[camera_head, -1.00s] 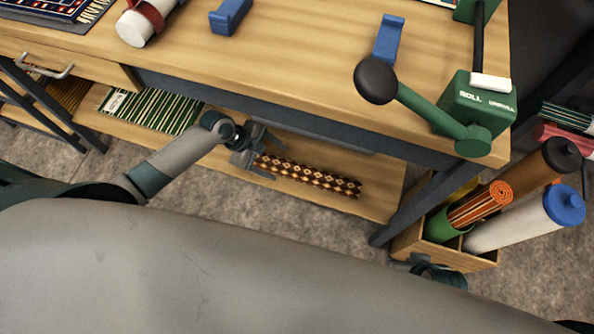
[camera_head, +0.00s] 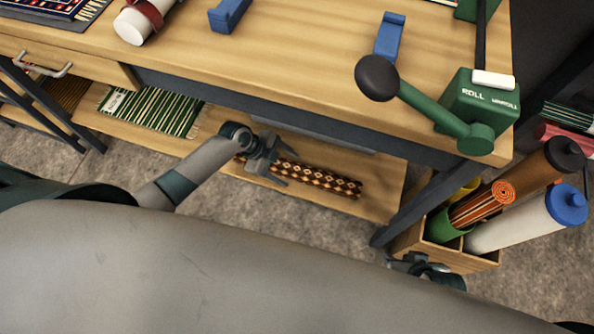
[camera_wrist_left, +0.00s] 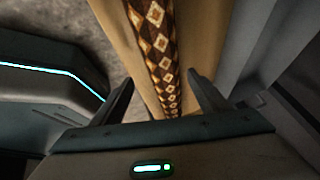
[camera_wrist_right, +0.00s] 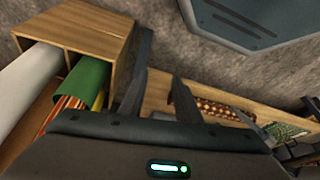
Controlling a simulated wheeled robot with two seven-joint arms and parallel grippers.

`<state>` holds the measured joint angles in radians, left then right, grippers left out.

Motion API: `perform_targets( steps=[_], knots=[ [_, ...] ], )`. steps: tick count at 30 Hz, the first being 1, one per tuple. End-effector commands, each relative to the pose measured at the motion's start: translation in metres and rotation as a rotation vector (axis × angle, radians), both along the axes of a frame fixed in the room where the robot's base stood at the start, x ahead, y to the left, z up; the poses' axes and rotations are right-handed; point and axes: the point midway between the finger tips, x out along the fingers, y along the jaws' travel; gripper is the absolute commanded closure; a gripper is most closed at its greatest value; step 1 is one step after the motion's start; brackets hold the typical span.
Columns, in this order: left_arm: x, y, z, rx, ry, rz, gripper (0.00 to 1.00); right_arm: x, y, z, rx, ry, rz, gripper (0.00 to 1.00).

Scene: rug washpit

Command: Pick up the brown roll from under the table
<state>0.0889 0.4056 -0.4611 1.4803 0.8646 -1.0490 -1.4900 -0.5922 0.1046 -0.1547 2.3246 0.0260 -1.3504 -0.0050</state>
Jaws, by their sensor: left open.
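The brown roll (camera_head: 325,180), patterned with cream and orange diamonds, lies on the wooden lower shelf (camera_head: 388,178) under the table (camera_head: 300,55). My left gripper (camera_head: 284,163) is open at the roll's left part and hides some of it. In the left wrist view the roll (camera_wrist_left: 157,48) runs lengthwise between the two open fingers (camera_wrist_left: 160,82), with nothing gripped; contact cannot be told. The roll (camera_wrist_right: 215,108) also shows in the right wrist view. My right gripper (camera_wrist_right: 162,58) is open and empty, low beside the wooden crate (camera_wrist_right: 105,28).
A green striped rug (camera_head: 150,110) lies on the shelf to the left. A dark table leg (camera_head: 420,200) stands right of the roll. The crate (camera_head: 470,262) holds several upright rolls. A crank (camera_head: 430,105) and blue brackets (camera_head: 389,38) are on the tabletop.

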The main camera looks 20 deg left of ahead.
Motion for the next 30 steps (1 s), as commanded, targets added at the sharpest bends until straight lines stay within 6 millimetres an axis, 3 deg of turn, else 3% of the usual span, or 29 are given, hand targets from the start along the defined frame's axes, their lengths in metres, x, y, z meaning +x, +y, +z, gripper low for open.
perform_targets(
  steps=[12, 28, 29, 30],
  knots=[
    [0.015, -0.020, -0.038, -0.001, 0.000, 0.001, 0.32, 0.006, 0.008, -0.001, 0.025, -0.045, 0.007, 0.70],
    [0.016, -0.021, -0.040, 0.000, -0.001, 0.000, 0.32, 0.004, 0.010, 0.000, 0.029, -0.047, 0.011, 0.70],
    [0.016, -0.021, -0.040, 0.000, -0.001, 0.000, 0.34, 0.005, 0.010, 0.000, 0.029, -0.048, 0.011, 0.70],
    [0.016, -0.021, -0.040, 0.000, -0.001, 0.000, 0.44, 0.006, 0.010, 0.000, 0.029, -0.050, 0.010, 0.70]
  ],
)
